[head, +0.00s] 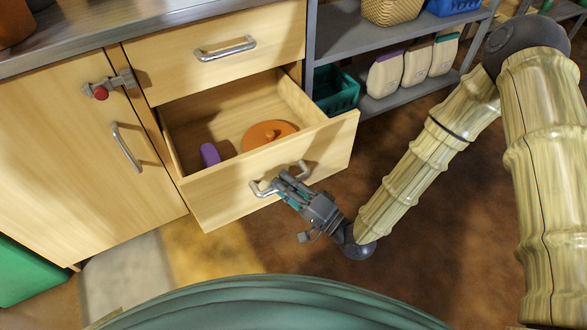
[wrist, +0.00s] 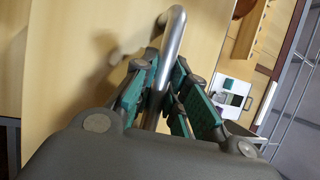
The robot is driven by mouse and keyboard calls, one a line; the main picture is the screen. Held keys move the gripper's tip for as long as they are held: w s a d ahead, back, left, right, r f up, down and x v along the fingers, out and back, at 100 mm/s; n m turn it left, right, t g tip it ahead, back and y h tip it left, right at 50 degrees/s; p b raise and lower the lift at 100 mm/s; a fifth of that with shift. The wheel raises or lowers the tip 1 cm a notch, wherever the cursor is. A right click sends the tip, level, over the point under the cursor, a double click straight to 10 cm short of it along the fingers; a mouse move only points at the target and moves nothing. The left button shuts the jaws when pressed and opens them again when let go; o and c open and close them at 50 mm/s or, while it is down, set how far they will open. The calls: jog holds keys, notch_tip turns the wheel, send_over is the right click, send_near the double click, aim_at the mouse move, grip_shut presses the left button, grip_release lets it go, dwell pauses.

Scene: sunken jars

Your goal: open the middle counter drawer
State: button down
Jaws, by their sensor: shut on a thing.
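The middle counter drawer (head: 232,191) is pulled well out from the wooden counter, below a closed top drawer (head: 187,47). It holds an orange round lid-like thing (head: 266,134) and a purple thing (head: 210,154). My gripper (head: 285,183) is shut on the drawer's metal bar handle (head: 304,170). In the wrist view the handle (wrist: 176,37) runs between the teal-padded fingers (wrist: 160,92), with the wooden drawer front behind it.
A cupboard door (head: 70,165) with a red-knobbed latch (head: 101,93) is shut at the left. A grey shelf (head: 390,103) with a green basket (head: 336,90) and several pale bags stands at the right. Brown floor (head: 290,240) is clear in front of the drawer.

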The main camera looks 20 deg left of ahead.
jog(key=shift+s+d, duration=0.35)
jog(key=shift+d, duration=0.1)
jog(key=c, duration=1.4)
grip_release()
jog(key=v, duration=1.2)
jog(key=shift+s, duration=0.1)
jog(key=shift+f, duration=0.1)
